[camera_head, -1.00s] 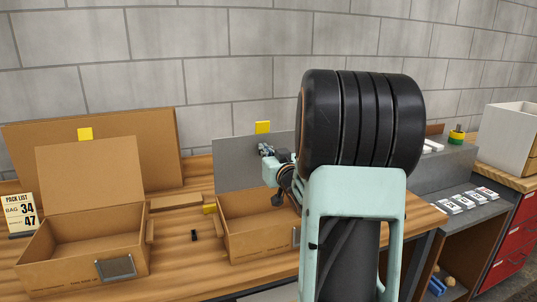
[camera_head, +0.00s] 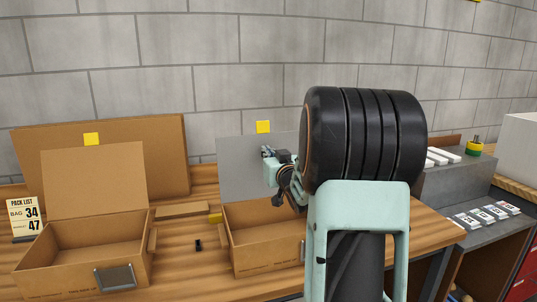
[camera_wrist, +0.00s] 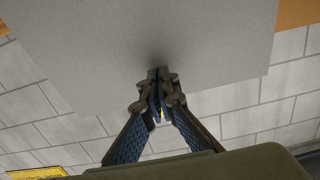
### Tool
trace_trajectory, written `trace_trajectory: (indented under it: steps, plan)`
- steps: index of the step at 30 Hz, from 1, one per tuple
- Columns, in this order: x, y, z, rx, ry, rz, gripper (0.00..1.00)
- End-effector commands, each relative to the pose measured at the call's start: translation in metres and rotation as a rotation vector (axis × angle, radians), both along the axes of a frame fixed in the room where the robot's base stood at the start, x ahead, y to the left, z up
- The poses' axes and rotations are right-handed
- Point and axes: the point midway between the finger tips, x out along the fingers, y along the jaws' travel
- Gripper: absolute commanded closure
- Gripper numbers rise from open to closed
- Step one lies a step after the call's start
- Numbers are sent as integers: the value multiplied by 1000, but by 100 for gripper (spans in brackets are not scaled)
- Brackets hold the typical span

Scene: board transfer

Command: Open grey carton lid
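The grey carton lid (camera_head: 240,170) stands raised, roughly upright, at the back of the right carton (camera_head: 262,262). A yellow tab (camera_head: 263,127) shows at its top edge. The carton's inside is visible from the front. My gripper (camera_head: 268,152) is in front of the lid's upper right part, and my arm hides the lid's right side. In the wrist view the grey lid (camera_wrist: 200,40) fills the upper middle. My gripper's fingertips (camera_wrist: 158,78) are together there, pointing at the lid with nothing seen between them. Whether they touch it cannot be told.
A left carton (camera_head: 75,272) stands open with its brown lid (camera_head: 95,180) raised. A pack list card (camera_head: 24,217) stands beside it. A small black object (camera_head: 198,245) lies between the cartons. White items (camera_head: 485,214) lie on a grey shelf at right.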

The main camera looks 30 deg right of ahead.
Motion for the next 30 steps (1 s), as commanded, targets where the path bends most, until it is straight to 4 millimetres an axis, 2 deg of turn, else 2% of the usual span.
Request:
trace_trajectory:
  steps: [10,30]
  plan:
    - [-4,0,0,-1,-1,-1,100]
    - [-57,13,0,-2,0,-1,100]
